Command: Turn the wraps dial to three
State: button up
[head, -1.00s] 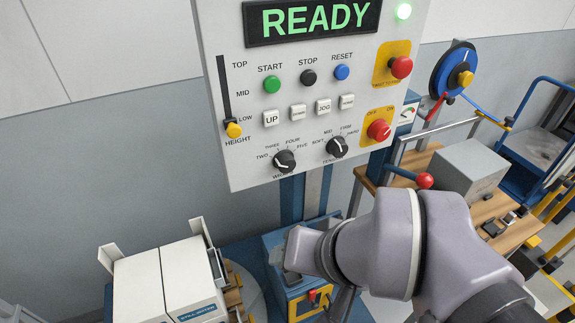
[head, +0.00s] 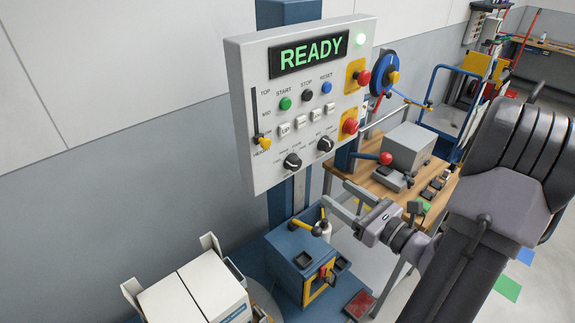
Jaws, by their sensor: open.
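The wraps dial (head: 292,161) is a black round knob low on the grey control panel (head: 245,120), left of a similar black dial (head: 325,144). Small number labels ring it, too small to read surely now. Its pale pointer mark seems to face left, but I cannot tell the exact setting. My gripper (head: 334,191) is below and right of the wraps dial in the picture, fingers apart, pointing left, with nothing between them. It does not appear to touch the panel.
The panel also carries a height slider (head: 264,142), coloured buttons, white keys and two red knobs, the lower one (head: 350,126). A blue machine base (head: 292,262) stands below, white boxes (head: 195,290) at lower left. A wooden bench (head: 382,188) is behind my gripper.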

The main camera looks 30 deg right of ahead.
aim_at(297, 166)
jog(key=w, duration=0.4)
jog(key=w+a, duration=0.1)
jog(key=w, duration=0.4)
jog(key=w+a, duration=0.1)
jog(key=w, duration=0.4)
jog(key=shift+w+a, duration=0.1)
jog(key=shift+w, duration=0.1)
grip_shut()
jog(key=m+p, duration=0.3)
jog(key=m, duration=0.1)
jog(key=shift+r, duration=0.2)
jog(key=shift+f+m+p, duration=0.15)
jog(key=shift+m+p, duration=1.55)
